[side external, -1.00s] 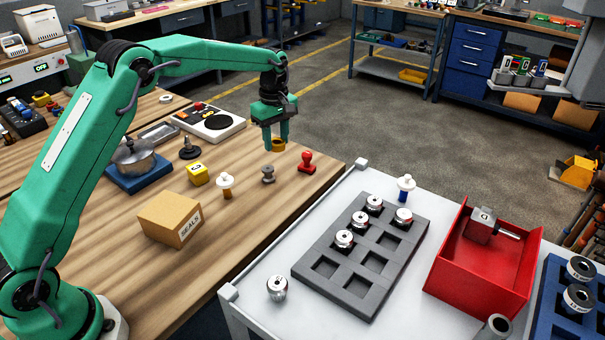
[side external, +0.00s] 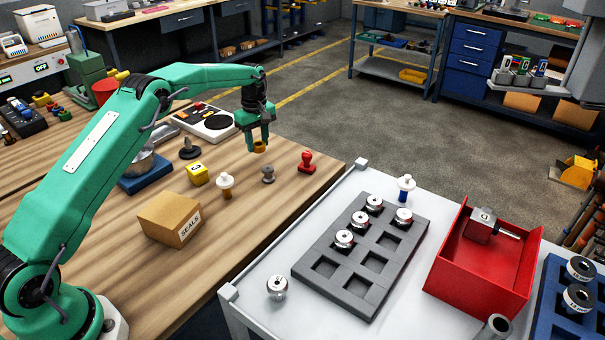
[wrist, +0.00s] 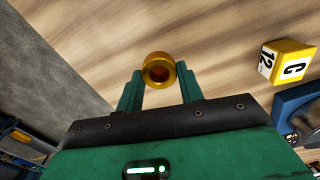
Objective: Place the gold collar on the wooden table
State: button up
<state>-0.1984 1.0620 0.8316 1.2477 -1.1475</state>
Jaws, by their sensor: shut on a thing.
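The gold collar (side external: 260,147) is held between the fingertips of my gripper (side external: 258,141), at the far right part of the wooden table (side external: 130,245) in the side view. In the wrist view the collar (wrist: 159,70) sits between the two green fingers of my gripper (wrist: 158,84), its round bore facing the camera. Bare wood of the table (wrist: 190,28) lies behind it.
A cardboard box (side external: 169,219) is nearer. The table's edge lies to the right. Bare wood shows left of the gripper.

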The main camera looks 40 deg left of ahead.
aim_at(259, 161)
jog(key=shift+a+f, duration=0.1)
jog(key=shift+f, duration=0.05)
jog(key=shift+f, duration=1.9)
jog(key=shift+f, duration=0.1)
jog(key=o, duration=1.1)
notch_tip(259, 161, up, 12)
jog(key=shift+r, duration=0.1)
